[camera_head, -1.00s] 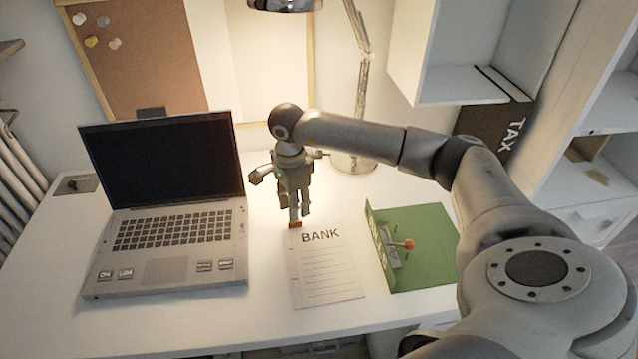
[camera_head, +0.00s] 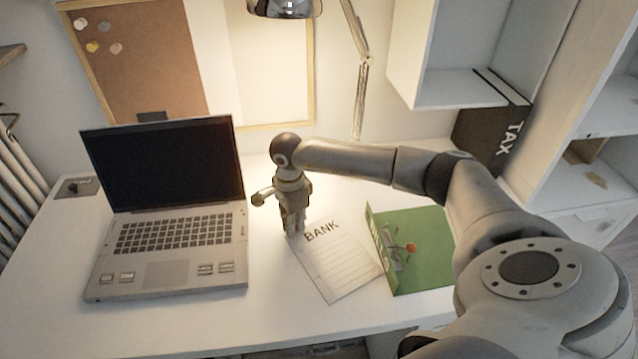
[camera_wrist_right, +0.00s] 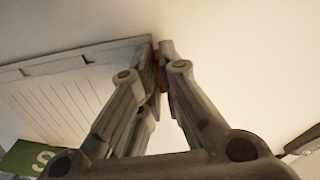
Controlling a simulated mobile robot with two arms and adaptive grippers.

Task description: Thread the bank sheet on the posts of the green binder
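The white bank sheet (camera_head: 342,268), with the word BANK and ruled lines, lies turned on the desk between the laptop and the binder. The green binder (camera_head: 432,258) lies open to its right, with a metal post mechanism (camera_head: 393,250) and a small orange-red knob (camera_head: 411,247). My right gripper (camera_head: 293,234) is at the sheet's upper left corner. In the right wrist view its fingers (camera_wrist_right: 160,52) are closed together around a small red tab (camera_wrist_right: 160,75) at the corner of the sheet (camera_wrist_right: 62,95). The sheet's edge has small notches there. My left gripper is not in view.
An open laptop (camera_head: 172,250) stands left of the sheet. A lamp (camera_head: 361,90) is behind, and a black TAX binder (camera_head: 490,135) stands at the right near the shelf (camera_head: 450,89). Bare white desk (camera_head: 275,315) lies in front.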

